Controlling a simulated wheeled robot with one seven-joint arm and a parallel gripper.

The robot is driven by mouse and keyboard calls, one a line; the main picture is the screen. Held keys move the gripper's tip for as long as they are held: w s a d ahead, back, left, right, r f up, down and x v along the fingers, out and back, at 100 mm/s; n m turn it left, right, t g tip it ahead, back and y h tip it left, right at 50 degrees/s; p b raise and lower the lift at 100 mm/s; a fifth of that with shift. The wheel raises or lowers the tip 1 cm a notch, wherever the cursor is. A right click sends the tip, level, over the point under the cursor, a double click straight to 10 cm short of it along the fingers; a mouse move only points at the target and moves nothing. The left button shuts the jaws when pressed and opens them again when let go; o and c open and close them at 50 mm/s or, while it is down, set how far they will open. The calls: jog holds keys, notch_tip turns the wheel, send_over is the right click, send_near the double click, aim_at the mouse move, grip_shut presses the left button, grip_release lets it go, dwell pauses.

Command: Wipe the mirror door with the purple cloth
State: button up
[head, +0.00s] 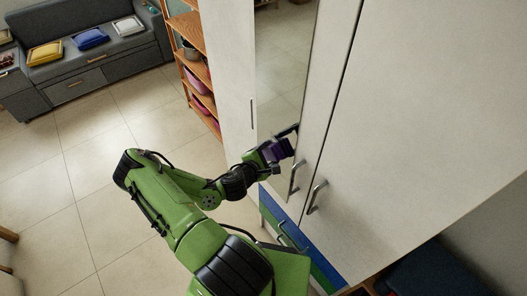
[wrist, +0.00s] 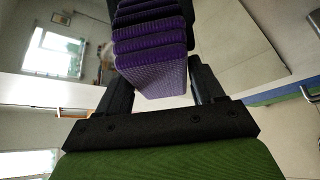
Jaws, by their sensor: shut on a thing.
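The mirror door (head: 283,75) is a tall reflective panel set in the white wardrobe front. It also shows in the wrist view (wrist: 130,88) as a surface reflecting a bright window. The purple cloth (head: 277,152) is a folded, ribbed bundle. In the wrist view the cloth (wrist: 150,45) sits between the dark fingers. My gripper (head: 284,149) is shut on it, at the lower part of the mirror door. The cloth is close to the mirror; I cannot tell whether it touches.
Metal handles (head: 295,178) stick out just right of my gripper. Blue and green drawers (head: 283,232) are below. A wooden shelf (head: 190,62) with pots and bowls stands left of the wardrobe. A grey sofa (head: 80,62) is at the far left. The tiled floor (head: 85,155) between is clear.

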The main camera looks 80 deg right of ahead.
aim_at(271, 152)
jog(key=shift+s+a+f+b, duration=0.2)
jog(key=shift+s+a+b, duration=1.15)
jog(key=shift+s+b, duration=0.25)
jog(key=shift+a, duration=0.1)
notch_tip(271, 152, up, 3)
jog(key=shift+p, duration=1.2)
jog(key=shift+w+d+r+p, duration=0.15)
jog(key=shift+w+d+p, duration=0.45)
jog(key=shift+p, duration=0.45)
jog(key=shift+w+d+p, duration=0.5)
jog(key=shift+w+p, duration=0.05)
jog(key=shift+p, duration=0.2)
jog(key=shift+w+d+f+p, duration=0.15)
jog(key=shift+w+d+p, duration=0.1)
jog(key=shift+w+d, duration=0.55)
jog(key=shift+w+d+f+p, duration=0.2)
jog(key=shift+w+d, duration=0.4)
jog(key=shift+w, duration=0.25)
jog(key=shift+w+d+r, duration=0.1)
jog(key=shift+w+d, duration=1.05)
jog(key=shift+w, duration=0.05)
